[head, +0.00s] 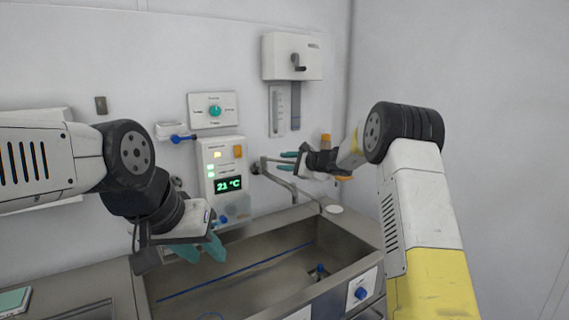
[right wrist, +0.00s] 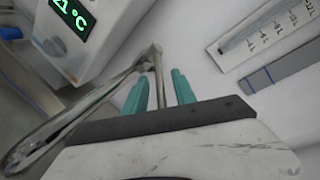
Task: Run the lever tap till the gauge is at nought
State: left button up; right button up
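The metal lever tap (head: 284,183) comes from the wall above the sink's back edge; its pipe also shows in the right wrist view (right wrist: 72,118). My right gripper (head: 287,160) is at the tap. In the right wrist view its teal fingers (right wrist: 159,92) stand apart with a thin metal lever between them; I cannot tell whether they touch it. A white graduated scale (head: 280,110), likely the gauge, hangs on the wall beside a grey strip; it also shows in the right wrist view (right wrist: 265,30). Its reading is too small to tell. My left gripper (head: 207,257) is open and empty over the sink's left end.
The steel sink (head: 350,238) holds a blue line and a small blue-topped fitting. A control panel (head: 221,167) reads 21 °C. A dial plate (head: 213,110) and a white box with a crank (head: 292,57) are on the wall. A blue knob (head: 361,293) is on the sink's front.

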grip_shut()
dwell(1.4)
